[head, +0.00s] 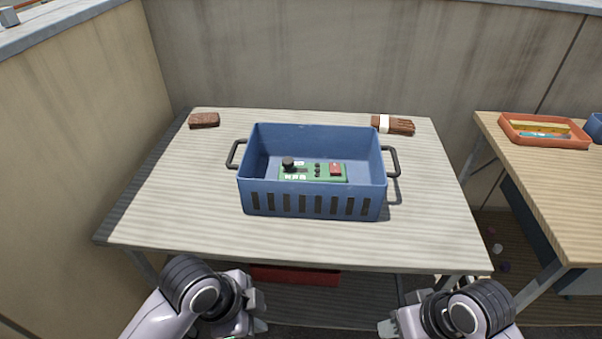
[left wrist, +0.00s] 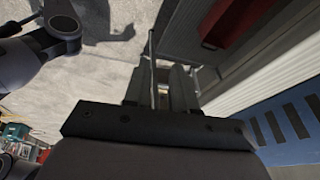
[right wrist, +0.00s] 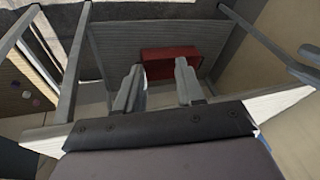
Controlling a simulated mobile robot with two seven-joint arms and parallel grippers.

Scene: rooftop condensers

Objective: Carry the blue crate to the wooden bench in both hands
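The blue crate (head: 315,199) stands upright on a grey plank-topped table (head: 180,215). It has a dark handle on its left end (head: 233,154) and one on its right end (head: 395,162). A green control panel (head: 312,173) with black knobs and a red part lies inside it. A wooden bench (head: 540,190) stands to the right, partly out of frame. My left gripper (head: 259,313) and my right gripper (head: 388,328) are in front of the table's near edge, apart from the crate. The fingers look open and empty in the left wrist view (left wrist: 162,88) and right wrist view (right wrist: 159,88).
A brown brick (head: 204,120) and a brown brush-like object with a white band (head: 393,125) lie at the table's back corners. An orange tray (head: 545,143) and part of a blue container (head: 595,127) occupy the bench's back. A red box (head: 295,275) is under the table.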

